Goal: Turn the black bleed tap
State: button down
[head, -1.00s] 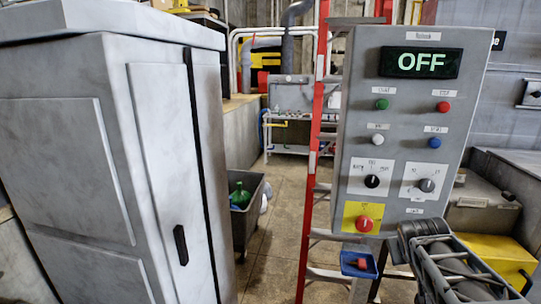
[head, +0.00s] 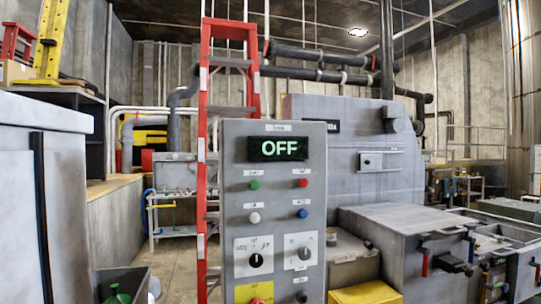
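I see several small coloured handles on the grey machine at the right. My gripper is not in view.
A grey control panel (head: 240,213) showing OFF stands close in the centre. A red ladder (head: 202,120) is behind it. A grey cabinet (head: 70,215) fills the left edge. A yellow box (head: 365,293) stands low right of the panel. Bare floor shows left of the ladder.

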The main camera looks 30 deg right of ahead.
aim_at(486, 267)
jog(key=u, duration=2.65)
jog(key=k, duration=2.95)
jog(key=z, duration=3.05)
